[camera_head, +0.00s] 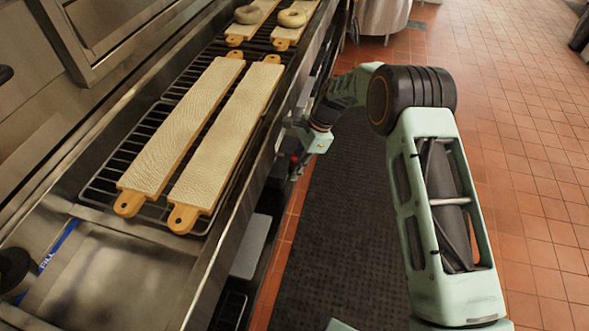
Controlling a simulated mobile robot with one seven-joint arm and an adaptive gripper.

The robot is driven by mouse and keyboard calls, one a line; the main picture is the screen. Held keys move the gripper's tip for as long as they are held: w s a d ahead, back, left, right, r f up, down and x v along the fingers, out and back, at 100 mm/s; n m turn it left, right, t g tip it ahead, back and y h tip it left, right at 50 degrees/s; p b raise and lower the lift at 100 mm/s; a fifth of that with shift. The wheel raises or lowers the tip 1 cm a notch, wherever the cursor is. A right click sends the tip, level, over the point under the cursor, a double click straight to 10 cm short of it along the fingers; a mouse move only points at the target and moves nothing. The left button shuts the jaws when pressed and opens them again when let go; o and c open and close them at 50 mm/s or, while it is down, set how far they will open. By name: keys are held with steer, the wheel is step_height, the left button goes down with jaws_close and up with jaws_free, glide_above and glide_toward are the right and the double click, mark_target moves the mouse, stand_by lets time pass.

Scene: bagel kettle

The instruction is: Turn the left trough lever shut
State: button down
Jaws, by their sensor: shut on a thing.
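The steel trough (215,230) runs along the left, with a wire rack and boards in it. My gripper (296,160) is at the trough's outer front side, low beside its edge, seen small and from behind. A small red part, which appears to be the lever (293,158), shows at my fingertips. My gripper is shut on it. The fingers and wrist hide most of the lever, so its exact angle cannot be told.
Two long cloth-covered boards (187,130) lie on the wire rack (135,150). Bagels (292,17) sit on boards farther back. A black mat (340,230) covers the floor beside the trough. Tiled floor (520,150) at the right is clear.

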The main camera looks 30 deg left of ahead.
steer(key=c, duration=2)
jaws_free()
steer(key=shift+s+f, duration=0.1)
steer(key=shift+o, duration=0.2)
steer(key=v, duration=1.2)
